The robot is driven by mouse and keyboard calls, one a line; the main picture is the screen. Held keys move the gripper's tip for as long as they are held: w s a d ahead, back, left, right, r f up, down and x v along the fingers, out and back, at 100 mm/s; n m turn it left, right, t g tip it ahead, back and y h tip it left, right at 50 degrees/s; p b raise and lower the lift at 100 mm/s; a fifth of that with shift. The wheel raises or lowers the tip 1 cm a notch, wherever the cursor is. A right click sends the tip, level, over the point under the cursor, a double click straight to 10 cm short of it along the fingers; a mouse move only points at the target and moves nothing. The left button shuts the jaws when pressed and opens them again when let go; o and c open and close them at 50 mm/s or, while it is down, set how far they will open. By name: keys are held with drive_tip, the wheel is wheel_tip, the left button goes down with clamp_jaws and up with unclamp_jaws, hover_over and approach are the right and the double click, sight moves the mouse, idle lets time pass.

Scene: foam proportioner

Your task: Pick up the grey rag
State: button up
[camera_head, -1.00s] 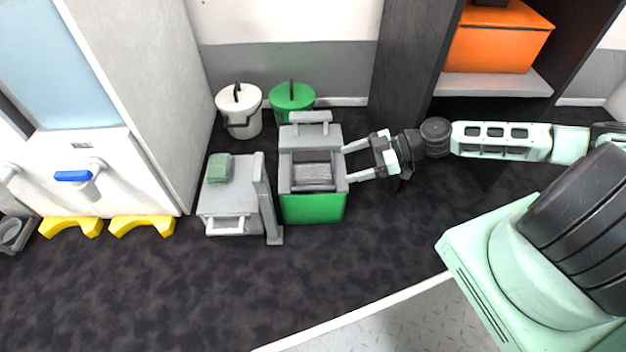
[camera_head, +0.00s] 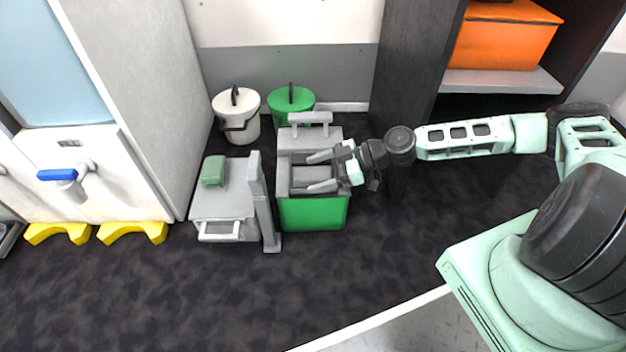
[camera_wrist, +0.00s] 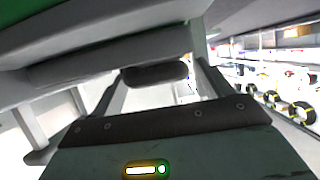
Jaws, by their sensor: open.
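The grey rag (camera_head: 312,173) appears to be the grey patch in the opening of a green bin with a grey top (camera_head: 313,214); my fingers partly cover it. My gripper (camera_head: 308,172) is open, with its two pale fingers reaching left over that opening. I cannot tell whether the fingers touch the rag. In the wrist view my gripper (camera_wrist: 157,85) shows both fingers apart. A dark rounded thing (camera_wrist: 155,73) lies between them; I cannot tell whether it is the rag.
A grey unit with a green block on top (camera_head: 227,203) stands just left of the bin. White (camera_head: 236,118) and green (camera_head: 291,103) lidded buckets stand behind. A dark cabinet (camera_head: 410,80) rises at the back right. The floor in front is clear.

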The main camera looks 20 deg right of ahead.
drive_tip(key=c, duration=1.1)
drive_tip(key=shift+r, duration=0.15)
